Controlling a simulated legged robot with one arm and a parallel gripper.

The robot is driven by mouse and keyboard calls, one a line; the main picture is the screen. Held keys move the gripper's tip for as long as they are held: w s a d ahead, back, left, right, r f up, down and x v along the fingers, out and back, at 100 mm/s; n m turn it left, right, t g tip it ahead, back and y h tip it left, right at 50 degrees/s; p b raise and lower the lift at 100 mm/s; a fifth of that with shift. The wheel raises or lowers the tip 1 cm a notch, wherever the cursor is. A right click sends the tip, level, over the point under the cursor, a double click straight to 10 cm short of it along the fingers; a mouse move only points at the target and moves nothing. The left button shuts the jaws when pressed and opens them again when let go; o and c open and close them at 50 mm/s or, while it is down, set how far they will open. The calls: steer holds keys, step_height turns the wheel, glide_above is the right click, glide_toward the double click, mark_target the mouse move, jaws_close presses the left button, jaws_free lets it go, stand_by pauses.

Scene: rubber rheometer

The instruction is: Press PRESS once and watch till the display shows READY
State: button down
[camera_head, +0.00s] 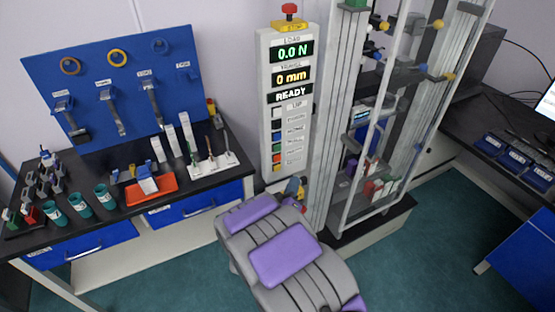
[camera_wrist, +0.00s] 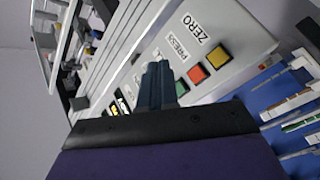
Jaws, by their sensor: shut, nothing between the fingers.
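The control panel (camera_head: 290,100) stands upright at the back. Its display (camera_head: 290,94) reads READY, below 0.0 N and 0 mm. A column of coloured buttons runs down its left side. In the wrist view, the PRESS label (camera_wrist: 175,47) is beside a red button (camera_wrist: 197,74), and the ZERO label (camera_wrist: 203,28) is beside a yellow button (camera_wrist: 218,58). The red button also shows low on the panel (camera_head: 277,158). My gripper (camera_wrist: 156,66) is shut and empty, in front of the panel beside the red button; contact cannot be told. Its fingers hide part of the button column.
A red-topped STOP button (camera_head: 290,10) sits on the panel's top. The tall test frame (camera_head: 350,120) stands right of it. A black bench (camera_head: 120,185) with cups, an orange tray (camera_head: 152,190) and hanging tools is at left. A desk with blue trays is at right.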

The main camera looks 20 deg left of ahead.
mark_target(277, 159)
steer(key=shift+w+a+p, duration=0.55)
steer(key=shift+w+a, duration=0.7)
steer(key=shift+a, duration=0.25)
steer(key=shift+w+a+p, duration=0.5)
steer(key=shift+w+a, duration=0.75)
steer(key=shift+a, duration=0.2)
steer(key=shift+w+a+r+p, duration=0.1)
steer(key=shift+a+p, duration=0.05)
steer(key=shift+p, duration=0.15)
steer(key=shift+w+a, duration=0.1)
